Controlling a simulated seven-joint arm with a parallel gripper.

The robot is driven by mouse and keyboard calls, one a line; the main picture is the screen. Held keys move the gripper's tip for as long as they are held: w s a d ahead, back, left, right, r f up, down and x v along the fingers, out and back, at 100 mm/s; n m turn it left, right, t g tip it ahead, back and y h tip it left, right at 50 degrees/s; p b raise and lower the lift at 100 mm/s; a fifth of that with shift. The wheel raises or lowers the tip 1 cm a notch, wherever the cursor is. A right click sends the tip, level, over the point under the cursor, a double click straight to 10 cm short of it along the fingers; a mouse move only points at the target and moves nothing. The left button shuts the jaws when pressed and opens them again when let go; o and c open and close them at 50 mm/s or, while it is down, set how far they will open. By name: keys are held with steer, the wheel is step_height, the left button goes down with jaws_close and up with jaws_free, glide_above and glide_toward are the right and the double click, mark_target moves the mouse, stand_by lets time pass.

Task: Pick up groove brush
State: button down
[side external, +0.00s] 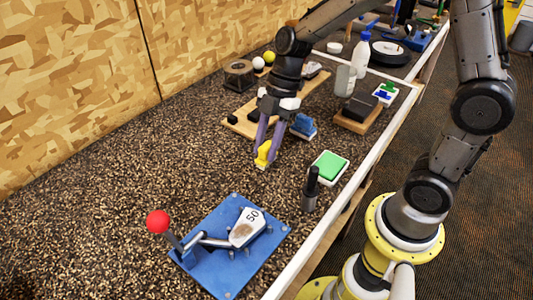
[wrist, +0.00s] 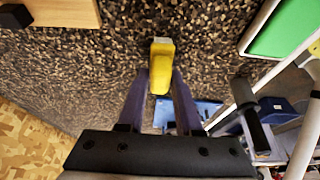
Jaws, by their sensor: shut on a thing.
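The groove brush, a small yellow piece with a pale end (side external: 263,154), is between the purple fingers of my gripper (side external: 265,142) in the side external view. It also shows in the wrist view, where the yellow body (wrist: 160,75) lies at the fingertips and its pale end points away from the palm. My gripper (wrist: 160,85) is shut on it, one finger on each side. The fingers partly hide the brush. It is low over the speckled bench top (side external: 110,175); I cannot tell whether it touches.
A blue plate with a red-knobbed lever (side external: 225,245) lies in front. A black upright cylinder (side external: 311,187) and a green pad (side external: 330,166) stand to the right. A blue block (side external: 303,126) and a wooden board (side external: 240,122) are close behind. The bench's left side is clear.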

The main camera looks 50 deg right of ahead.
mark_target(264, 149)
steer(key=shift+r, duration=0.15)
steer(key=shift+r, duration=0.5)
step_height(264, 149, up, 2)
steer(key=shift+s+r, duration=0.15)
steer(key=shift+r, duration=0.1)
steer(key=s+d+r, duration=0.3)
steer(key=s+r, duration=0.6)
steer(key=s, duration=0.4)
steer(key=shift+s+d+r, duration=0.15)
steer(key=shift+s+d, duration=0.05)
